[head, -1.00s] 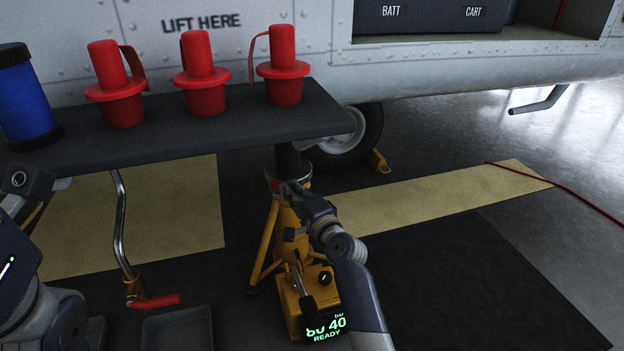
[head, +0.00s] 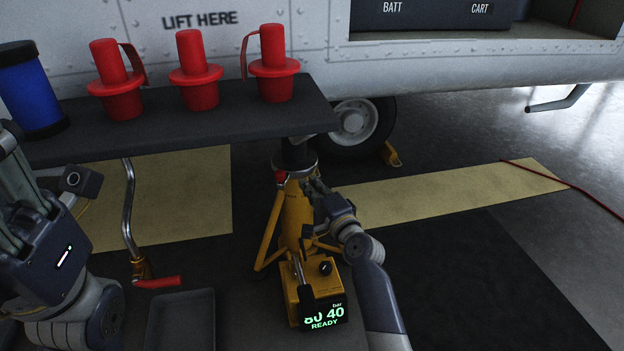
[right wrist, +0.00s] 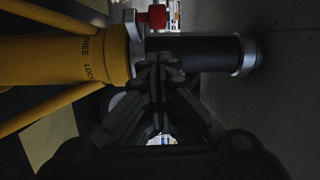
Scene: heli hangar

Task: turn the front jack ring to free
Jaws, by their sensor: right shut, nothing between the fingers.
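The yellow front jack (head: 294,220) stands under the aircraft's edge, its dark ram upright. Its grey ring (head: 307,168) sits at the top of the yellow body and bears a red tab (head: 281,177). In the right wrist view the ring (right wrist: 136,45) and red tab (right wrist: 157,16) lie beside the printed words FREE and LOCK on the yellow body (right wrist: 60,60). My right gripper (head: 311,186) is shut and empty, close by the right side of the ring; its fingertips (right wrist: 158,62) appear in front of the ram. My left arm is at the left edge; its finger state is unclear.
A dark shelf (head: 200,128) with red plugs (head: 195,85) and a blue cylinder (head: 30,90) is left of the jack. A red-handled crank (head: 157,282) and a grey tray (head: 181,318) are below. The pump box reads READY. Open floor lies right.

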